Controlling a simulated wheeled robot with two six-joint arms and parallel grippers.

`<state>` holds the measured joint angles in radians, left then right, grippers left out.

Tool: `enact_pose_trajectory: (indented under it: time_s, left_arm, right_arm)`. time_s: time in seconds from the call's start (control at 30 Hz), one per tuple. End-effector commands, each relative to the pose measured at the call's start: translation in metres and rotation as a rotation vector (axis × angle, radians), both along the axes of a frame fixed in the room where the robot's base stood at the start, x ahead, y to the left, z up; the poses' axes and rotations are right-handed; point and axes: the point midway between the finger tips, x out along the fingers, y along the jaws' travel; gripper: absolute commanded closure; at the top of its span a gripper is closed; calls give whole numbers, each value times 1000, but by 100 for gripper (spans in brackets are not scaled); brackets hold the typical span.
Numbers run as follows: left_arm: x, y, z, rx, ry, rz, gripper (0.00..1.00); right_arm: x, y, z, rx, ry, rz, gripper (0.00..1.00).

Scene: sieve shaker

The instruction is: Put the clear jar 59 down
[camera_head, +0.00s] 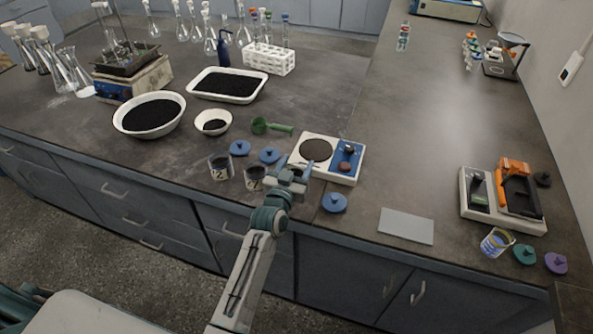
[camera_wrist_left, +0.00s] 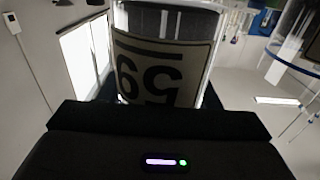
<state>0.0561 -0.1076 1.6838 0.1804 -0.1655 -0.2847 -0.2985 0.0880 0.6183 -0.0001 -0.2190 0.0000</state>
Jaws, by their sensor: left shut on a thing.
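The clear jar 59 (camera_wrist_left: 160,72) fills the top middle of the left wrist view, its label upside down in that picture. My left gripper (camera_head: 292,178) is shut on it, at the front edge of the bench just in front of the white device with a round dark plate (camera_head: 316,150). In the head view the gripper hides most of the jar, and I cannot tell whether its base touches anything. My right gripper is not in view.
Two labelled jars (camera_head: 221,167) (camera_head: 255,178) stand left of the gripper. Blue lids (camera_head: 334,203) (camera_head: 239,148) lie nearby. A grey plate (camera_head: 406,226) lies to the right. Another jar (camera_head: 495,242) stands by the orange device (camera_head: 518,188). The right bench middle is clear.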

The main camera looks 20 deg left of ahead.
Motion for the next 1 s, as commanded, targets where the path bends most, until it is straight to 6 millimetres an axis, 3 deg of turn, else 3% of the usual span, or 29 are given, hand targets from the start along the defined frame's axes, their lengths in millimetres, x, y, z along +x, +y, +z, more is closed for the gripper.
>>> enact_pose_trajectory:
  time_s: [0.03,0.23,0.67,0.7,0.8,1.0]
  left_arm:
    - [7,0,3,1,-2,0,80]
    - [6,0,-33,0,0,0,80]
    - [5,0,-39,1,-2,0,80]
    - [5,0,-39,1,0,0,39]
    - [5,0,-38,1,0,0,21]
    - [5,0,-38,0,0,0,21]
  right_arm:
    - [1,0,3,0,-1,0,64]
    - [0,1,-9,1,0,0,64]
    - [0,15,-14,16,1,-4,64]
    - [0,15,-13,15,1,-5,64]
    - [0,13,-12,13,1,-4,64]
    - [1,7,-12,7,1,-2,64]
